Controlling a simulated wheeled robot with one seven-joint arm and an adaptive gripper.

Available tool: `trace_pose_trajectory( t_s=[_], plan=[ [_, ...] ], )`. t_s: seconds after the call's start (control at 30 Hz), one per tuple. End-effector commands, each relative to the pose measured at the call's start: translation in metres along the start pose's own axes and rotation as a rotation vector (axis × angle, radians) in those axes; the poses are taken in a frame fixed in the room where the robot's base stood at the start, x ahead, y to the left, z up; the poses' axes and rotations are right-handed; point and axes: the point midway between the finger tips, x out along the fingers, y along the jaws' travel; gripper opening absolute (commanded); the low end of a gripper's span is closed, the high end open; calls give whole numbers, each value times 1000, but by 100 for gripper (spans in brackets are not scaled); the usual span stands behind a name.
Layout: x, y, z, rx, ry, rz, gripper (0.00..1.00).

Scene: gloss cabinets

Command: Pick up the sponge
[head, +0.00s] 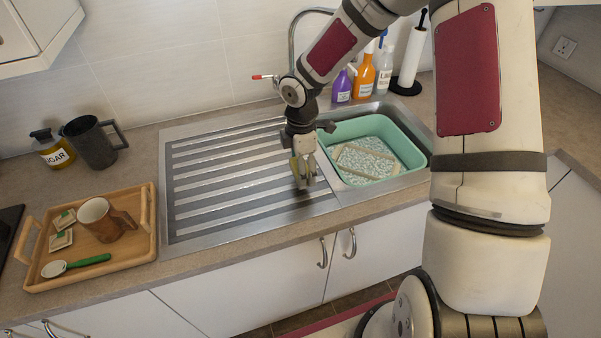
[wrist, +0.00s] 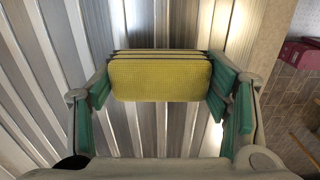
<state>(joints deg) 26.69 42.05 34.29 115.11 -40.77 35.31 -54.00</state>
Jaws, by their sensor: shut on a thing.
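The yellow sponge (wrist: 160,80) shows in the wrist view with a ridged dark and light far edge. My gripper (wrist: 160,88) is shut on it, one green-padded finger at each end. In the head view my gripper (head: 303,172) points down over the right part of the metal drainboard. The sponge is mostly hidden by the fingers there. I cannot tell whether it touches the drainboard.
A green basin (head: 410,147) sits in the sink just right of my gripper. Spray bottles (head: 365,76) and a paper towel roll (head: 411,55) stand behind it. A wooden tray (head: 142,240) with a mug (head: 97,217) is at left. The ribbed drainboard (head: 215,190) is otherwise clear.

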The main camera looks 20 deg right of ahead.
Motion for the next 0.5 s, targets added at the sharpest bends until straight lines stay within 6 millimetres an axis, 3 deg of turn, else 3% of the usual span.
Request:
trace_pose_trajectory(
  t_s=[0.07, 0.5],
  plan=[
    [-9, -6, 1, 0, -2, 1, 51],
    [-18, -115, 5, -1, -3, -1, 51]
  ],
)
